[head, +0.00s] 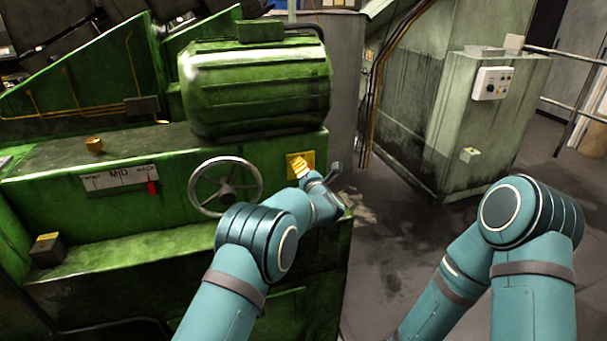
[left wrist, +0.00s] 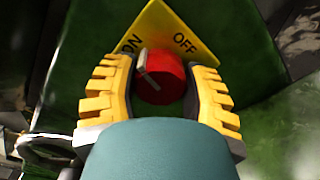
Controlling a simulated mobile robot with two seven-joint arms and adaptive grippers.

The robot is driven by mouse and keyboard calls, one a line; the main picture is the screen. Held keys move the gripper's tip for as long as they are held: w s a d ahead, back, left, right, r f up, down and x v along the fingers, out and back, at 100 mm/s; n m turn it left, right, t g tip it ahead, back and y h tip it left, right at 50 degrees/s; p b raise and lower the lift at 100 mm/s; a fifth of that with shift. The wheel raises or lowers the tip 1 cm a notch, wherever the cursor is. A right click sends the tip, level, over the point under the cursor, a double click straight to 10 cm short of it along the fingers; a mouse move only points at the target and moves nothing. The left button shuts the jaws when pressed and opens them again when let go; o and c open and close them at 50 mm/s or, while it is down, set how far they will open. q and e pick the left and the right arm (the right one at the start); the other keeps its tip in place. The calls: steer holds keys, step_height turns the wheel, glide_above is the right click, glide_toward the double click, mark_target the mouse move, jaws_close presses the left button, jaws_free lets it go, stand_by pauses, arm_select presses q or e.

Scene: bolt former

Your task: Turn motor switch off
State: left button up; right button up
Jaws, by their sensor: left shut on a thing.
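The motor switch is a red round knob (left wrist: 160,78) with a pale pointer line, on a yellow plate (left wrist: 172,32) marked ON and OFF. The pointer is angled toward the ON side in the left wrist view. My left gripper (left wrist: 160,85) has its yellow ridged fingers on both sides of the knob and is shut on it. In the head view the yellow plate (head: 294,160) is on the green machine's front, right of the handwheel. My left gripper (head: 303,168) is at the plate there and hides the knob. My right gripper is out of view.
A grey handwheel (head: 225,187) sits just left of the switch. A red lever pointer (head: 152,188) is on the MID scale (head: 119,178). A green motor (head: 255,85) is above. A grey-green cabinet (head: 480,110) stands right, across bare floor.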

arm_select(q)
steer(key=m+b, duration=0.1)
steer(key=m, duration=0.1)
steer(key=shift+m, duration=0.4)
steer(key=m, duration=0.3)
steer(key=shift+m, duration=0.3)
steer(key=m, duration=0.4)
steer(key=shift+m+p, duration=0.3)
steer(key=shift+p, duration=0.1)
steer(key=shift+m+p, duration=0.65)
steer(key=shift+m, duration=1.55)
steer(key=o, duration=1.2)
